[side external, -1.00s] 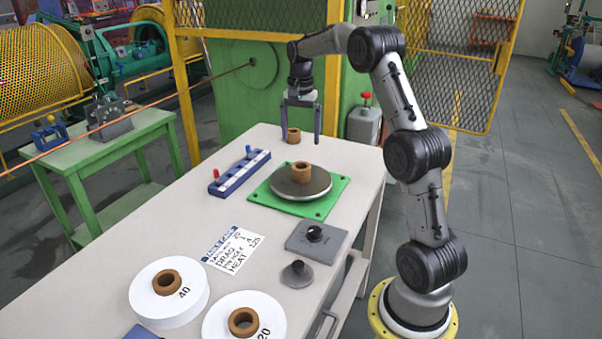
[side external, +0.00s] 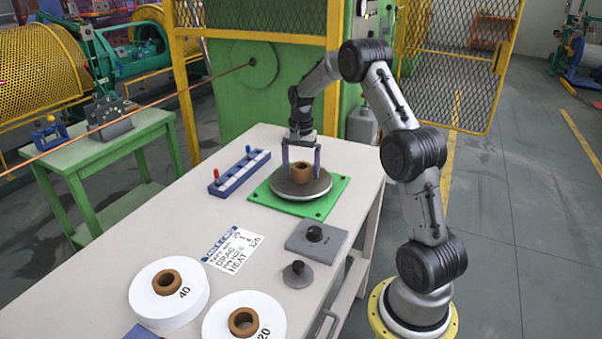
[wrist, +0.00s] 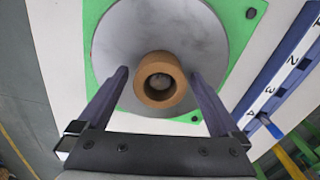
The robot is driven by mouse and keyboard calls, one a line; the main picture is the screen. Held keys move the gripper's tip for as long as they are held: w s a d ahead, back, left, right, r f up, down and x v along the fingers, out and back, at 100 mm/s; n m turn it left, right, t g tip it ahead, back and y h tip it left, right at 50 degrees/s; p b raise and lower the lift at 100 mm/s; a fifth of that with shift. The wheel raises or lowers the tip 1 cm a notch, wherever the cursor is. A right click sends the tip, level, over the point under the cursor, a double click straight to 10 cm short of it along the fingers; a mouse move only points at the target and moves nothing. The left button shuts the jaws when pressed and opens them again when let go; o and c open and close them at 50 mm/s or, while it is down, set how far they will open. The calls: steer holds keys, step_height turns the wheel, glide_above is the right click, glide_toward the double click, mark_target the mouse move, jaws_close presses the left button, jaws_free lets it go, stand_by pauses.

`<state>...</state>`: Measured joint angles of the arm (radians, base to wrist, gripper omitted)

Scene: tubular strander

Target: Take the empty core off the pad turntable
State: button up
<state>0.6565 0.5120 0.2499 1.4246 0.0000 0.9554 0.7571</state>
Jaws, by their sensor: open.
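The empty core (side external: 302,173), a short brown ring, stands upright on the grey round turntable (side external: 285,189) with its green base plate (side external: 325,203). In the wrist view the core (wrist: 160,80) lies ahead between the fingers, with its hole facing the camera and bare turntable around it. My gripper (side external: 302,175) is open, its two fingers lowered on either side of the core. In the wrist view there is a gap between the core and each finger (wrist: 160,92). I cannot tell exactly how low the fingertips reach.
A blue numbered rack (side external: 240,172) with a red and a blue peg lies left of the turntable. A grey block with a black knob (side external: 316,243), a small weight (side external: 298,274), a printed card (side external: 232,250) and two white rolls (side external: 168,293) are nearer the front.

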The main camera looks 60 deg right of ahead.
steer(key=shift+c, duration=0.3)
steer(key=c, duration=1.2)
steer(key=shift+c, duration=0.3)
steer(key=shift+r, duration=0.1)
